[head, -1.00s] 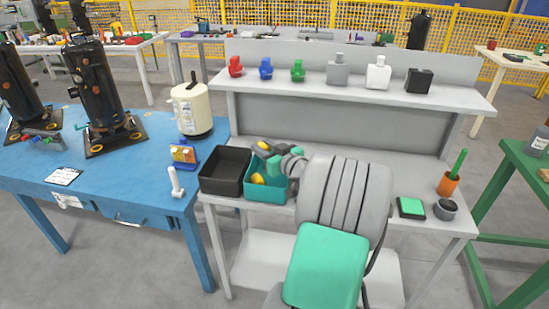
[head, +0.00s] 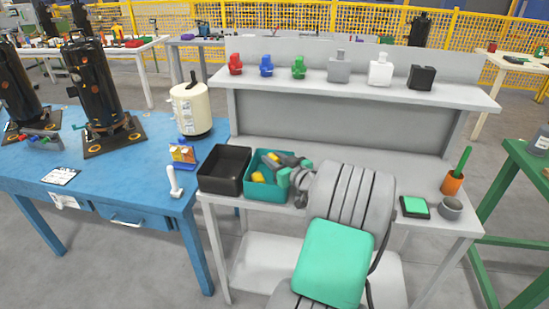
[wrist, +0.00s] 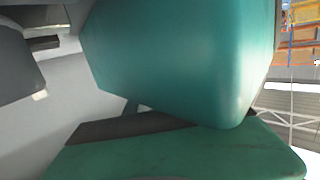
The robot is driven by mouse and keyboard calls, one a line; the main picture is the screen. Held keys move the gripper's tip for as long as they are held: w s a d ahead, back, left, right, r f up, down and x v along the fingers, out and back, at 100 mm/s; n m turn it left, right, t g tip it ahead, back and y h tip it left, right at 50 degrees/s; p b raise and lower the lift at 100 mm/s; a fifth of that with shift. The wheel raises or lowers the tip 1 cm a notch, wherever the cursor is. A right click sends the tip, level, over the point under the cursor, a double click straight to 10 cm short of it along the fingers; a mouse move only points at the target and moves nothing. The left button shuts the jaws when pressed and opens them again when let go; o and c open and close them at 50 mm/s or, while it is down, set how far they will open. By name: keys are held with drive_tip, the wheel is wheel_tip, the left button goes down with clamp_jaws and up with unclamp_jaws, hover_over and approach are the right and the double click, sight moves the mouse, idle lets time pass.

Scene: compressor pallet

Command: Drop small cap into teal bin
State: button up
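The teal bin (head: 267,192) stands on the grey bench, right of a black bin, in the head view. A small yellow piece (head: 257,177) shows inside the teal bin; I cannot tell whether it is the small cap. My gripper (head: 283,172) is over the right part of the teal bin, tilted down to the left, and partly hides its inside. Its fingertips are too small and overlapped to show whether they are open or shut, or hold anything. The wrist view is filled by close teal and green surfaces, and no cap can be made out there.
The black bin (head: 222,170) looks empty. A white hammer-like tool (head: 174,182) is on the blue table's edge. A green pad (head: 414,207), a grey cup (head: 450,208) and an orange cup (head: 452,183) stand at the right. Red, blue and green pieces line the shelf (head: 350,90).

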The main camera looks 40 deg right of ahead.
drive_tip(key=o, duration=0.5)
drive_tip(key=v, duration=0.7)
drive_tip(key=shift+s+b, duration=0.3)
drive_tip(key=shift+s, duration=0.1)
